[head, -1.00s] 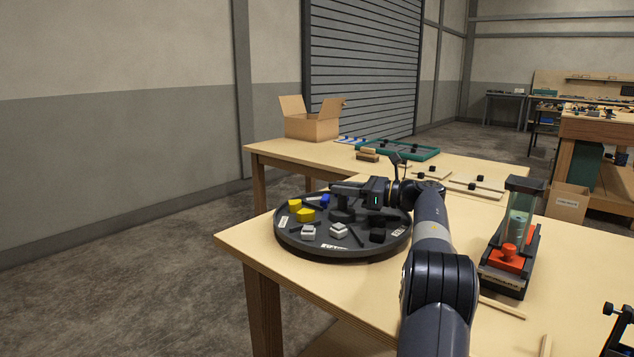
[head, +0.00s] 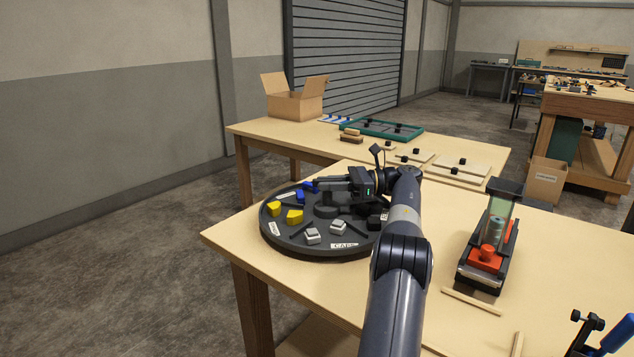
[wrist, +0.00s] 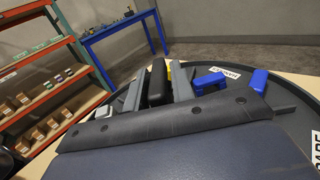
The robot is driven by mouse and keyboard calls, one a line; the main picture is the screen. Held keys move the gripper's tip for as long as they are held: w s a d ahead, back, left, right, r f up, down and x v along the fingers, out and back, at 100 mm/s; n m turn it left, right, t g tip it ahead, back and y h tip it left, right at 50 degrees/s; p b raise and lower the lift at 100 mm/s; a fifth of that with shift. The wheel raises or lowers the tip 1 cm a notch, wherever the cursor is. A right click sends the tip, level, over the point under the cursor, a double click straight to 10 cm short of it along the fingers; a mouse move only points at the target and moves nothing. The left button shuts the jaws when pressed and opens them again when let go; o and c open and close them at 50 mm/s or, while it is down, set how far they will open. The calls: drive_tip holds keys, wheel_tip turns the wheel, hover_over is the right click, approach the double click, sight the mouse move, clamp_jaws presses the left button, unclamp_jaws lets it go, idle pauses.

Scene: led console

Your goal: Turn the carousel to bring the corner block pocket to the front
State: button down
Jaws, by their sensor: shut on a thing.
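The carousel (head: 290,246) is a round dark tray on the near table, with dark dividers and small white rim labels. It holds yellow blocks (head: 294,216), light grey blocks (head: 312,236), blue blocks (head: 303,190) and black pieces (head: 361,223). I cannot tell which pocket is the corner block one. My gripper (head: 322,184) reaches low over the carousel's far side. In the wrist view, its grey fingers (wrist: 155,88) are shut on a black rounded bar (wrist: 158,78), with blue blocks (wrist: 209,82) just right of them.
A device with a clear tube and red base (head: 487,257) stands right of my arm. Wooden strips (head: 472,302) lie near it. A second table behind carries an open carton (head: 295,104) and a green tray (head: 372,132). A blue-handled tool (head: 617,335) is at lower right.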

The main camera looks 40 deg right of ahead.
idle(0.5)
drive_tip(key=c, duration=1.4)
unclamp_jaws()
drive_tip(key=shift+c, duration=0.2)
wheel_tip(320, 180, up, 10)
drive_tip(key=p, duration=0.4)
drive_tip(key=shift+p, duration=0.4)
